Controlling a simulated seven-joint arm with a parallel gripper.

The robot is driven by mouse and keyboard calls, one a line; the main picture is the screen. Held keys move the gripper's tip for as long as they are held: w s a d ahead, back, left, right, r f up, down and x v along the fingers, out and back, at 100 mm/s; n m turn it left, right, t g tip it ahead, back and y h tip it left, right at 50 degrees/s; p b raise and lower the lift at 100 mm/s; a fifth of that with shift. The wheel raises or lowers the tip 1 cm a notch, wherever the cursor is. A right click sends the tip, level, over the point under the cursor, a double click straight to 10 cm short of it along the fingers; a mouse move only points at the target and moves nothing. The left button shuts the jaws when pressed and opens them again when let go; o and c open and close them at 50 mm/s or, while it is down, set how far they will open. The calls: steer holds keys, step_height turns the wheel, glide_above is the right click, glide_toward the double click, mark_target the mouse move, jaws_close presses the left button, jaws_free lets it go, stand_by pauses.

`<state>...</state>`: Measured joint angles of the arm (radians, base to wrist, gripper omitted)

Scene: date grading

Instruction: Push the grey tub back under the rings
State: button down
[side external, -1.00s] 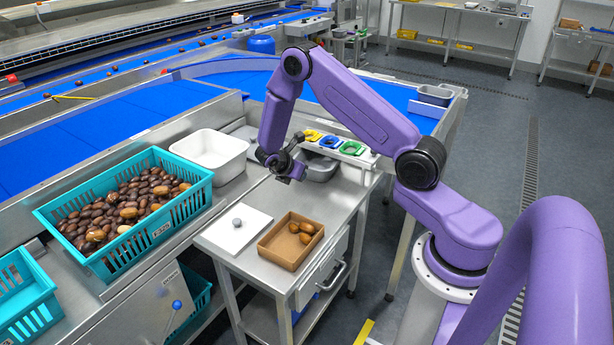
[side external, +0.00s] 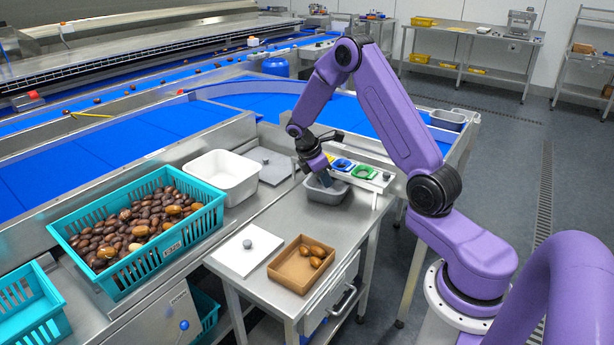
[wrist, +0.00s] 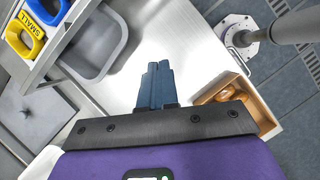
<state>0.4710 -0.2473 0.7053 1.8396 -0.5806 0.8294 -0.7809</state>
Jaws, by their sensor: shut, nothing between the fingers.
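The grey tub (side external: 334,197) stands on the steel table in front of the ring rack, open side up; it also shows in the wrist view (wrist: 97,70). The rack holds a yellow ring (wrist: 22,35), a blue ring (side external: 343,164) and a green ring (side external: 364,172). In the wrist view the rack edge overlaps the tub's left side, while much of the tub sticks out. My gripper (side external: 327,183) is shut and empty, pointing down. Its fingertips (wrist: 158,67) show right of the tub in the wrist view. In the side view they overlap the tub; contact cannot be told.
A cardboard tray (side external: 283,277) with several dates and a white knobbed lid (side external: 230,253) lie on the table's near part. A white bin (side external: 245,190) and a teal crate (side external: 75,262) of dates stand left. Bare steel lies between tub and cardboard tray.

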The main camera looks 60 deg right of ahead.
mark_target(306, 183)
steer(key=w+d+r+m+t+y, duration=0.15)
steer(key=d+m+t+y, duration=0.35)
steer(key=d+m, duration=0.65)
steer(key=f, duration=0.2)
steer(key=f+n, duration=0.1)
steer(key=f, duration=0.2)
steer(key=f+n, duration=0.1)
steer(key=f, duration=0.2)
steer(key=shift+s+d+f, duration=0.1)
steer(key=shift+d+f, duration=0.1)
steer(key=shift+d, duration=0.05)
steer(key=shift+f, duration=0.25)
steer(key=shift+w, duration=0.35)
steer(key=w, duration=0.3)
steer(key=w+a, duration=0.1)
steer(key=w, duration=0.3)
steer(key=w+a, duration=0.1)
steer(key=w, duration=0.3)
steer(key=shift+a, duration=0.2)
steer(key=shift+x, duration=0.8)
steer(key=shift+s, duration=0.15)
steer(key=shift+f, duration=0.1)
